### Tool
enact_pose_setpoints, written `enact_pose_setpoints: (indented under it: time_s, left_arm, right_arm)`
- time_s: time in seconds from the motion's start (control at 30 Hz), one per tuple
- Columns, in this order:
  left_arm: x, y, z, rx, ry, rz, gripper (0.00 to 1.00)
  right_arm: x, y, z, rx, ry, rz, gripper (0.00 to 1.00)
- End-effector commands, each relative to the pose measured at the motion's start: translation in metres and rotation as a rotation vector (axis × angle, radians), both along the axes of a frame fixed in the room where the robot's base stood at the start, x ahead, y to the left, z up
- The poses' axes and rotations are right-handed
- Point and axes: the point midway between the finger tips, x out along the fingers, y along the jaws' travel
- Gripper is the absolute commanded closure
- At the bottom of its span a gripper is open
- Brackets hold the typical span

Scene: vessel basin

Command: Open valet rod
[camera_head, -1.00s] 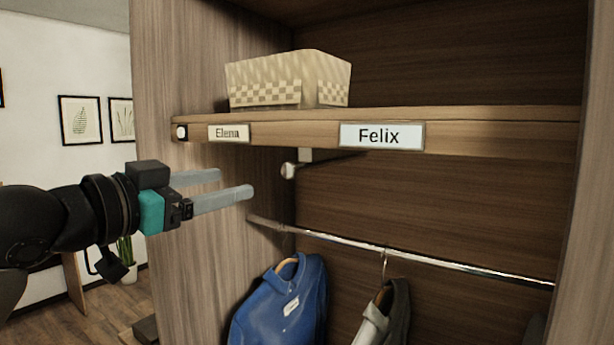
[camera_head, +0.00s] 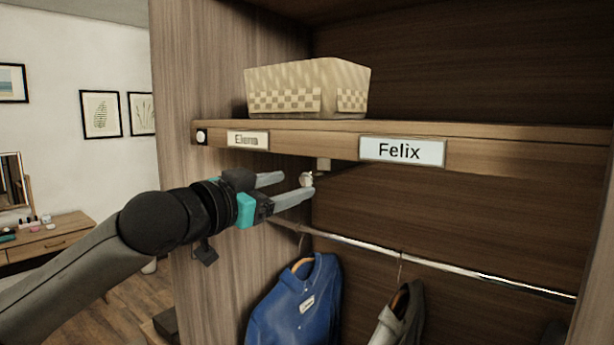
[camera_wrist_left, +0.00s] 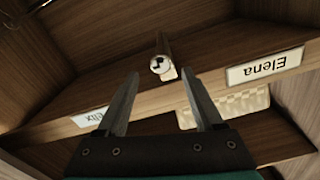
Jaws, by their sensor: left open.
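The valet rod shows as a small pale round knob (camera_head: 306,179) under the shelf, below and between the two name plates. In the left wrist view its round end (camera_wrist_left: 158,64) faces me, with a short bar behind it. My left gripper (camera_head: 298,183) is open. Its fingers point toward the knob, and in the head view the nearer fingertip overlaps the knob's lower edge. In the left wrist view the knob appears just beyond and between the fingertips. I cannot tell whether a finger touches it. My right gripper is not in view.
The wooden shelf (camera_head: 500,152) runs just above the gripper, with "Elena" (camera_head: 248,140) and "Felix" (camera_head: 402,151) plates and a woven basket (camera_head: 300,88). The hanging rail (camera_head: 440,262) with a blue shirt (camera_head: 297,305) and a grey garment (camera_head: 400,318) is below. The wardrobe side panel (camera_head: 180,110) stands at left.

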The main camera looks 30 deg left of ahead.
Motion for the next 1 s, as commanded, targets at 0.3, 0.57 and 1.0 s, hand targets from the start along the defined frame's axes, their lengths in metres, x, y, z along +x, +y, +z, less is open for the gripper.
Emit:
enact_pose_setpoints:
  time_s: [0.3,0.57,1.0]
  left_arm:
    - [0.023,0.0,0.003,-0.001,-0.002,0.003,0.31]
    - [0.04,-0.001,0.003,-0.002,-0.002,0.003,0.31]
    - [0.059,-0.004,0.0,0.002,0.0,0.001,0.31]
  right_arm:
    - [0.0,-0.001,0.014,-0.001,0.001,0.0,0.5]
    - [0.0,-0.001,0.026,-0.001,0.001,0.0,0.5]
    - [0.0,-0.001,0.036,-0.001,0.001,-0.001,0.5]
